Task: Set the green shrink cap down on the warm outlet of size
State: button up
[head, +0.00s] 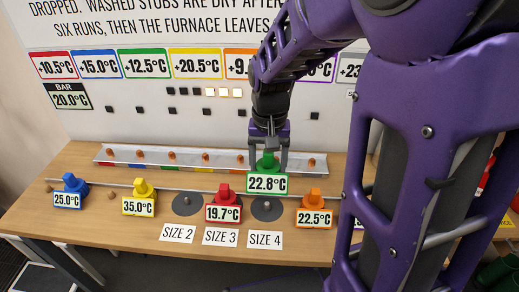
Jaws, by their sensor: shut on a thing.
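My gripper (270,158) is shut on the green shrink cap (268,163), which has a 22.8°C label (267,184) on its front. The cap is upright above and behind the dark round outlet (266,211) at the SIZE 4 card (265,240); I cannot tell the exact gap. Another dark round outlet (187,208) is bare behind the SIZE 2 card (177,234). A red cap (224,193) labelled 19.7°C stands behind the SIZE 3 card (220,237); what is under it is hidden.
Blue (70,182), yellow (142,188) and orange (314,196) caps stand along the wooden table (110,228). A pale tray (125,153) with small copper pieces lies behind. The wall has a 20.0°C BAR card (70,97) and a green-bordered +12.5°C card (146,63). My arm hides the right side.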

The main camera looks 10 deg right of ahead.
aim_at(267, 204)
notch_tip(267, 204, down, 12)
jog(key=b, duration=0.8)
jog(key=shift+f+b, duration=0.3)
jog(key=shift+b, duration=0.1)
jog(key=o, duration=1.4)
notch_tip(267, 204, up, 18)
jog(key=p, duration=0.3)
jog(key=shift+f+p, duration=0.25)
jog(key=shift+p, duration=0.15)
